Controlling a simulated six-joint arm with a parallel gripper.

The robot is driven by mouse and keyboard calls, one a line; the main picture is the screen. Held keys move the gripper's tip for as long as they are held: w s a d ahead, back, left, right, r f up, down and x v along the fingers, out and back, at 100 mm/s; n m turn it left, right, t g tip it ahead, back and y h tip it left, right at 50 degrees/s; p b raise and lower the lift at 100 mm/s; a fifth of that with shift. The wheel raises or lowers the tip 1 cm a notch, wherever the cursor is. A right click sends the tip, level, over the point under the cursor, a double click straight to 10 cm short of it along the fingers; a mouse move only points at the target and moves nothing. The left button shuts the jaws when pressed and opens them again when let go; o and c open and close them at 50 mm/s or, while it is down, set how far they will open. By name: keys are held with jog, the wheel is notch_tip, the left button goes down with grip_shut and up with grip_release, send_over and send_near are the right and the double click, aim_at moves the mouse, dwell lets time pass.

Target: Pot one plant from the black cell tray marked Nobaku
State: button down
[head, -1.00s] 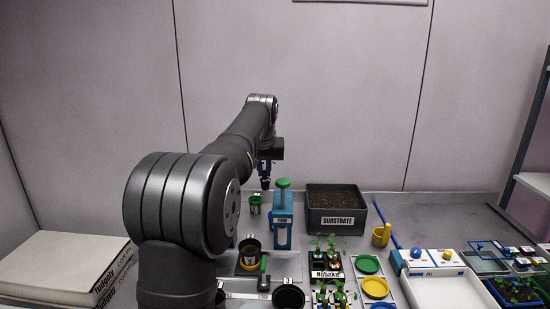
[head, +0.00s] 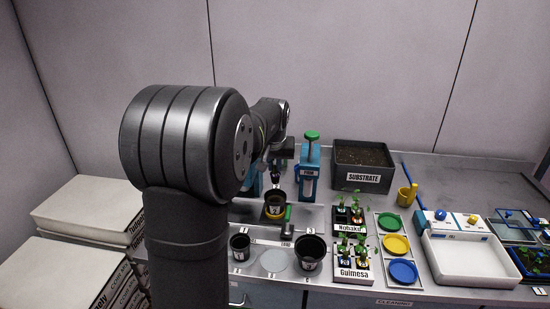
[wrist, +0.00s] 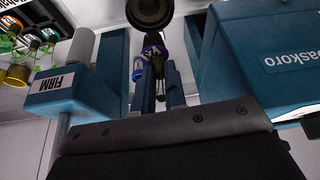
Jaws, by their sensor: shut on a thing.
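The black cell tray marked Nobaku (head: 363,230) sits right of centre in the head view, with green plants (head: 355,200) standing in it. A black pot (head: 274,198) with a yellow lower part stands left of the tray. My gripper (head: 274,176) is just above this pot. In the wrist view, my gripper (wrist: 160,88) is shut on a small dark thing with a purple, white-lettered band (wrist: 153,48). I cannot tell whether it is a plant plug. A round pot opening (wrist: 150,10) shows just beyond it. The contents of the pot are unclear.
The substrate bin (head: 363,177) and the blue press marked FIRM (head: 310,175) stand behind. The Guimesa tray (head: 353,277), two black pots (head: 240,247) (head: 310,252) and coloured saucers (head: 395,245) are in front. A blue Baskoro box (wrist: 265,55) is close to my gripper at right.

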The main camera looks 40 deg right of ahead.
aim_at(275, 174)
jog(key=shift+f, duration=4.05)
jog(key=c, duration=1.7)
grip_release()
jog(key=shift+c, duration=0.2)
jog(key=shift+r, duration=0.1)
jog(key=shift+r, duration=1.9)
jog(key=o, duration=0.6)
jog(key=shift+c, duration=0.2)
